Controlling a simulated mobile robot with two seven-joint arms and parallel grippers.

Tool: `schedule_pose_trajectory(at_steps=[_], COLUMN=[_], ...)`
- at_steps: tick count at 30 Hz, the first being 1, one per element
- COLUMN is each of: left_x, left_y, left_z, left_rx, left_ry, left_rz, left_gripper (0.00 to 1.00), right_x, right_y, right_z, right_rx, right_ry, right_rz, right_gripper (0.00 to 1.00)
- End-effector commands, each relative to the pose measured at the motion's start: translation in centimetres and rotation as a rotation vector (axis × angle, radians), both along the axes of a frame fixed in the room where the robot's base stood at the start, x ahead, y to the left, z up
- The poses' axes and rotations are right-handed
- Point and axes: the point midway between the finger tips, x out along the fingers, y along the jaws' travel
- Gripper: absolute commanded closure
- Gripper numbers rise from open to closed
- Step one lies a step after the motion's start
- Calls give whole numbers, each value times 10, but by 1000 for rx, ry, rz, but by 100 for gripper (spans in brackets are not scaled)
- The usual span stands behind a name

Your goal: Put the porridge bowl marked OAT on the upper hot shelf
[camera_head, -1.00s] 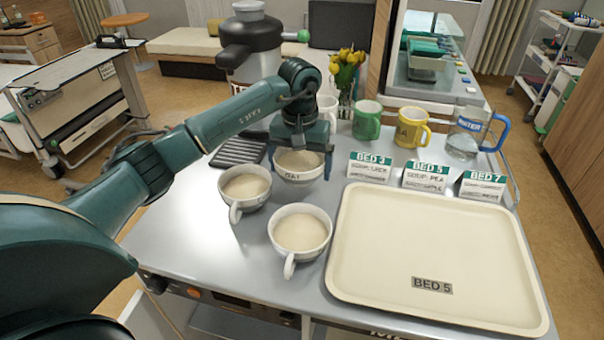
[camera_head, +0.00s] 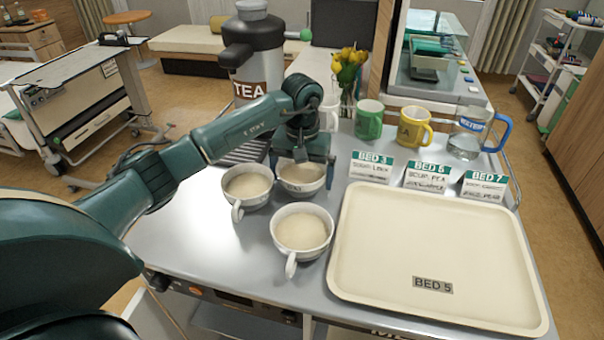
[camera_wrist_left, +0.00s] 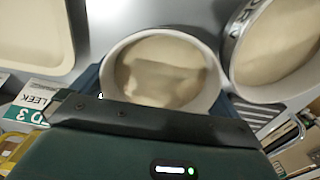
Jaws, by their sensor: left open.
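The porridge bowl marked OAT (camera_head: 303,188) is a white bowl of pale porridge on the grey trolley top, behind two similar handled bowls. My left gripper (camera_head: 302,176) is open, pointing down, with a finger on either side of this bowl. In the left wrist view the OAT bowl (camera_wrist_left: 160,36) sits right in front of the gripper body, which covers its near edge. The second bowl (camera_head: 247,204) stands close at its left, and the third bowl (camera_head: 302,250) is nearer to me. I cannot make out the upper hot shelf. My right gripper is not in view.
A cream tray marked BED 5 (camera_head: 380,290) fills the right of the trolley top (camera_head: 200,250). Bed cards (camera_head: 370,169), a green mug (camera_head: 369,119), a yellow mug (camera_head: 413,126) and a water jug (camera_head: 466,143) stand behind it. A tea urn (camera_head: 253,55) is at the back.

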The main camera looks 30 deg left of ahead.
Motion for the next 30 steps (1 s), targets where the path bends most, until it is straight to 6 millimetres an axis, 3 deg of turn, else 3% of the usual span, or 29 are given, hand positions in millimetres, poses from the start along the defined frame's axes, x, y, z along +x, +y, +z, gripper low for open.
schedule_pose_trajectory(at_steps=[12, 18, 22, 30], left_x=[2, 1, 1, -4], left_y=[0, 0, 8, 32], left_z=[85, 111, 117, 137], left_rx=[0, 1, -12, -77], left_ry=[-8, -5, -58, -384], left_rz=[0, 1, 13, 44], left_gripper=[0, 1, 11, 34], right_x=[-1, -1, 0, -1], right_y=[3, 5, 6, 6], right_z=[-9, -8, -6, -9], right_rx=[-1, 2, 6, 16], right_ry=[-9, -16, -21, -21], right_rz=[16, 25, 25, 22], right_gripper=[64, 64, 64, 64])
